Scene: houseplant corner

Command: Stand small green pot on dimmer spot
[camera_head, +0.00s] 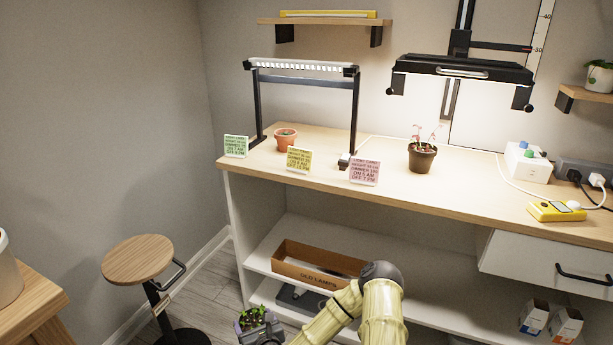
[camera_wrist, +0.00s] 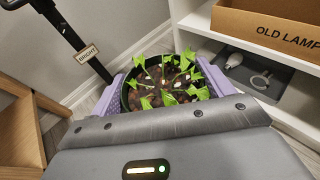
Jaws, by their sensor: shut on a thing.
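The small green pot (camera_wrist: 124,96) holds leafy green seedlings in dark soil. My gripper (camera_wrist: 166,82) is shut on it, with a purple finger on each side of the rim. In the head view the pot's plant (camera_head: 252,317) and my gripper (camera_head: 262,332) are low, in front of the shelf unit and right of the stool. The pot's lower part is hidden. Small cards stand on the bench: green (camera_head: 236,146), yellow (camera_head: 299,160) and pink (camera_head: 364,172). Their print is too small to read surely. The stool's tag (camera_wrist: 88,53) reads "BRIGHT".
A terracotta pot (camera_head: 285,139) stands under the small lamp frame (camera_head: 302,68). A dark pot (camera_head: 421,158) stands under the black lamp (camera_head: 464,68). The stool (camera_head: 137,259) has a bare seat. An "OLD LAMPS" box (camera_head: 316,272) sits on the shelf. The bench front (camera_head: 470,190) is clear.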

